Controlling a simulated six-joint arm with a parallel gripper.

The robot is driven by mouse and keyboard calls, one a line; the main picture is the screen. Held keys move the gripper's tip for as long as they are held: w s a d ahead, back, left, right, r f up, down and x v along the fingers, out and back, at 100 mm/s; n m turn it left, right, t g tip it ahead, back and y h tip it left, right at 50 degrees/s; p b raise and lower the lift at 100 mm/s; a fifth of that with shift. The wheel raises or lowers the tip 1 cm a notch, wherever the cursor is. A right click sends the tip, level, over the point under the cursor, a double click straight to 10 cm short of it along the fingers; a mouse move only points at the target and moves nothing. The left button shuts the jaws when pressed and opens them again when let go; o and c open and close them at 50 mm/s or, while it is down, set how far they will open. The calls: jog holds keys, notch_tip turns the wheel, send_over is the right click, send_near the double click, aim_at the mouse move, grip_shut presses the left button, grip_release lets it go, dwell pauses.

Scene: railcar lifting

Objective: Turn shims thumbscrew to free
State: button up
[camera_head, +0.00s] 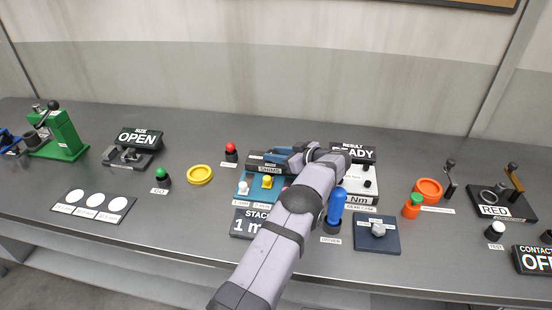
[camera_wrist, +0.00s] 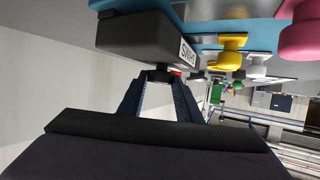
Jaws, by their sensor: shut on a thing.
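The shims unit is a dark block (camera_wrist: 150,38) with a SHIMS label on a blue base (camera_wrist: 215,10). In the head view its label (camera_head: 270,169) shows behind white (camera_head: 243,187) and yellow (camera_head: 267,181) knobs. Yellow (camera_wrist: 228,42) and pink (camera_wrist: 300,32) knobs also show in the wrist view. My gripper (camera_wrist: 158,85) reaches the block's end face, its fingertips closed around a small dark thumbscrew (camera_wrist: 161,75) there. The fingers hide most of the thumbscrew, and a small red patch shows beside it. Its turn angle cannot be told. In the head view my gripper (camera_head: 276,154) is at the block's far side.
A STACK display (camera_head: 250,223) stands in front, partly covered by my arm. A red button (camera_head: 231,149) and yellow ring (camera_head: 200,174) lie left. The bench behind is clear.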

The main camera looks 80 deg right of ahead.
jog(key=shift+d+r, duration=0.1)
jog(key=shift+r, duration=0.1)
dwell(0.5)
jog(key=o, duration=1)
jog(key=shift+o, duration=0.2)
jog(key=shift+f, duration=0.1)
jog(key=shift+b, duration=0.3)
notch_tip(320, 180, up, 10)
jog(key=b, duration=0.1)
jog(key=shift+b, duration=0.3)
